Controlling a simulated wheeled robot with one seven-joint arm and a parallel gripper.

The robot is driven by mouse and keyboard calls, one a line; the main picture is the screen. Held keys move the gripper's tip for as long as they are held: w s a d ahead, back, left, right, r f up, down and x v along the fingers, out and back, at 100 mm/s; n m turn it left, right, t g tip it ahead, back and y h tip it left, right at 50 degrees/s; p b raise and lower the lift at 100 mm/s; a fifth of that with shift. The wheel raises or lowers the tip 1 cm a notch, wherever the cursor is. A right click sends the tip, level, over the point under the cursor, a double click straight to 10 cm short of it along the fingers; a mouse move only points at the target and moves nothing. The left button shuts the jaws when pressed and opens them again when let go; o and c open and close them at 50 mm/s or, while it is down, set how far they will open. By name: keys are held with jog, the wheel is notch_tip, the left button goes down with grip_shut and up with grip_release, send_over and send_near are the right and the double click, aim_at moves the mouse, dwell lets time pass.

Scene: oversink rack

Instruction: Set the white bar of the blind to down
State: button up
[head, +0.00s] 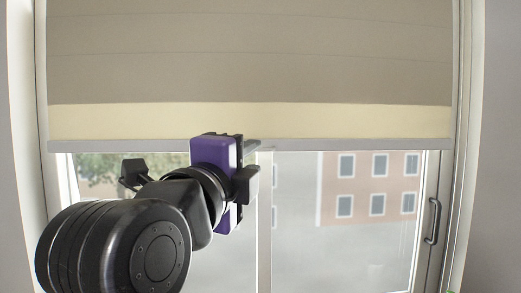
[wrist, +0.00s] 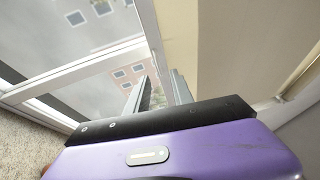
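The blind (head: 250,55) hangs over the upper part of the window, grey above with a cream band below. Its white bar (head: 350,144) runs level along the bottom edge, about halfway down the head view. My gripper (head: 250,165) is at the bar near its middle, with one finger at bar height and the other below it. In the wrist view my gripper (wrist: 158,92) shows two grey fingers apart, with the blind (wrist: 225,45) to their right. Nothing is clearly held; whether a finger touches the bar I cannot tell.
The window glass (head: 295,230) below the bar is uncovered, with a building outside. A dark window handle (head: 432,222) is on the right frame. A central window post (head: 264,235) stands behind my gripper. Walls flank the window.

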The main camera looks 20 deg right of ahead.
aim_at(263, 150)
jog(key=p+x, duration=0.1)
jog(key=x, duration=0.4)
jog(key=shift+w+d+p, duration=0.2)
jog(key=shift+w+p, duration=0.1)
jog(key=shift+c, duration=0.2)
grip_shut()
dwell(1.0)
